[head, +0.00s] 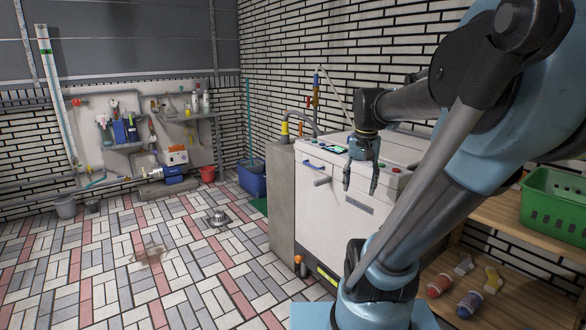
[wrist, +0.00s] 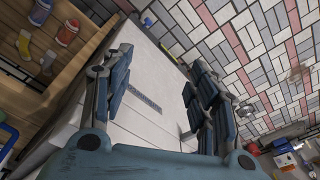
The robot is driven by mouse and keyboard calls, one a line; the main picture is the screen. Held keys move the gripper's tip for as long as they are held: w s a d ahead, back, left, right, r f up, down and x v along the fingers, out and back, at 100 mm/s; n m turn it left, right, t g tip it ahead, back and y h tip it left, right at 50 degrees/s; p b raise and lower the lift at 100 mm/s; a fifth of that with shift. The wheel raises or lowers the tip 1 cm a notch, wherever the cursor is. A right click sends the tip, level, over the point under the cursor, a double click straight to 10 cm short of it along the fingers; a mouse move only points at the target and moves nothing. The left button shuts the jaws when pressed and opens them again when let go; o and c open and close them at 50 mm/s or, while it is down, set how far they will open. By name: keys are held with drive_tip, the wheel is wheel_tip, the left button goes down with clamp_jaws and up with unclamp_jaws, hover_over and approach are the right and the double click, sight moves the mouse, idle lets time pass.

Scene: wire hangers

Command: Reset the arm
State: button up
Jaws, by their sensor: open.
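My gripper (head: 360,184) hangs fingers-down in front of the white machine (head: 322,215), below its control panel. Its two fingers are apart with nothing between them. In the wrist view my gripper (wrist: 157,85) shows its blue finger pads spread wide, with the machine's white front (wrist: 150,75) behind them. I cannot tell whether a finger touches the machine. My arm reaches across the right side of the head view and hides part of the machine and shelf.
A wooden shelf (head: 500,300) at right holds a green crate (head: 553,210) and several small colourful sock-like items. A round metal drain-like object (head: 218,218) sits on otherwise open tiled floor.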

drive_tip(key=s+a+f+n, duration=0.1)
drive_tip(key=s+f+n, duration=0.3)
drive_tip(key=s+f, duration=0.7)
wheel_tip(320, 180, down, 2)
drive_tip(key=shift+a+f+t, duration=0.2)
drive_tip(key=shift+t, duration=0.2)
drive_tip(key=shift+s, duration=0.1)
drive_tip(key=shift+w+f, duration=0.2)
drive_tip(key=shift+w, duration=0.25)
